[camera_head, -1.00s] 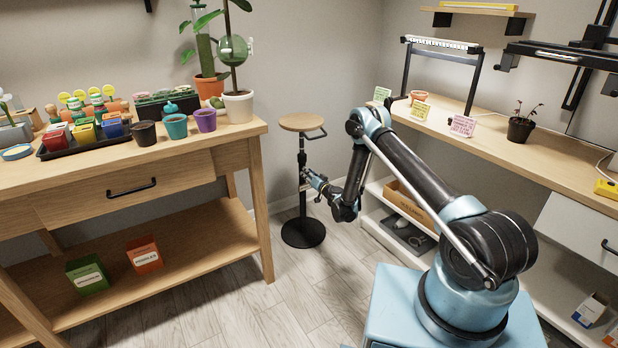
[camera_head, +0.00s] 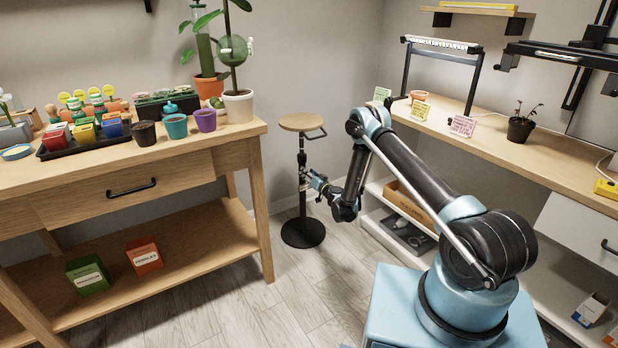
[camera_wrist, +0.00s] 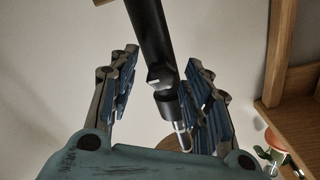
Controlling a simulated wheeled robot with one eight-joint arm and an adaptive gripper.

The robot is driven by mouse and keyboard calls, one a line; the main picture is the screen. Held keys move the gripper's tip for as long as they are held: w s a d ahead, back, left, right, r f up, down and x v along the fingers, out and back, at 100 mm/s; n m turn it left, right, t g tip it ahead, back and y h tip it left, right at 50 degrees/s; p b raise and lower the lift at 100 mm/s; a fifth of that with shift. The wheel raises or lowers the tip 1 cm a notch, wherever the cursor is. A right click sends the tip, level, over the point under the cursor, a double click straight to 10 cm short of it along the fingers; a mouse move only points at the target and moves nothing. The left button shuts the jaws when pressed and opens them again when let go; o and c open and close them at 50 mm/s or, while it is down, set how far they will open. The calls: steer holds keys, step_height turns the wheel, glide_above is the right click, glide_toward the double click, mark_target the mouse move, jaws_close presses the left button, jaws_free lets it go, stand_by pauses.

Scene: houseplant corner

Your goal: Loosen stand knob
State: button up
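The stand (camera_head: 303,123) has a round wooden top with a small side handle, a thin black post and a round black base on the floor. In the wrist view its dark post (camera_wrist: 150,35) comes down between my fingers. A short dark cylinder, which looks like the knob (camera_wrist: 168,104), with a bright metal pin shows there too. My gripper (camera_head: 312,177) reaches the post below the top. In the wrist view my gripper (camera_wrist: 160,65) is open, with one finger on each side of the post. A gap shows on the left; contact on the right is unclear.
A wooden potting bench (camera_head: 200,154) with pots and seed packets stands to the left. A shelf unit (camera_head: 480,132) with a small potted plant (camera_head: 521,125) is to the right. The floor (camera_head: 240,310) in front of the stand is clear.

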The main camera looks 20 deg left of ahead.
step_height(320, 180, up, 10)
stand_by(0.8)
stand_by(0.3)
